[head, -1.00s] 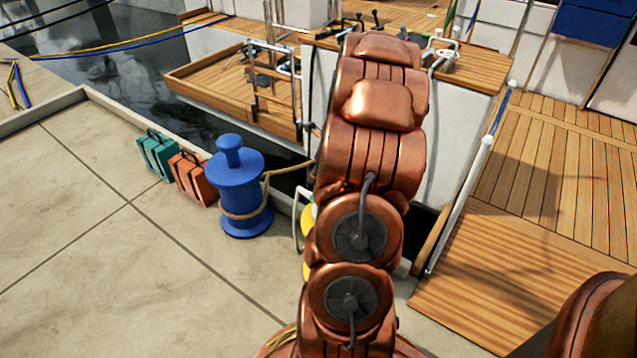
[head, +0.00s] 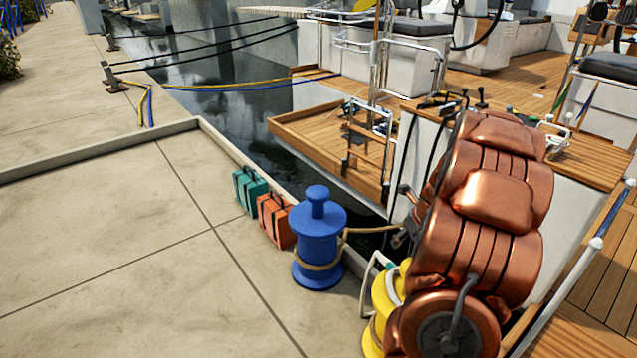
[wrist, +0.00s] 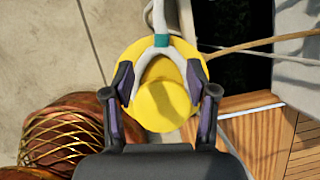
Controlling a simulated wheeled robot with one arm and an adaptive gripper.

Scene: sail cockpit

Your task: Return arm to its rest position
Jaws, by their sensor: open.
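My gripper (wrist: 160,82) is open in the wrist view, its two dark fingers apart over a yellow bollard (wrist: 163,106). A white rope (wrist: 158,18) with a teal band splits into a loop that lies around the bollard's head. I see nothing held between the fingers, though contact with the bollard or rope cannot be told. In the head view my copper arm stretches forward on the right and hides most of the gripper. The yellow bollard (head: 379,318) shows partly at the arm's left, with the white rope (head: 367,284) beside it.
A blue bollard (head: 318,240) with rope around it stands left of the arm. An orange case (head: 276,222) and a teal case (head: 249,190) stand by the quay edge. The boat's wooden swim platform (head: 310,132) lies beyond the water. The quay floor (head: 120,265) at left is clear.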

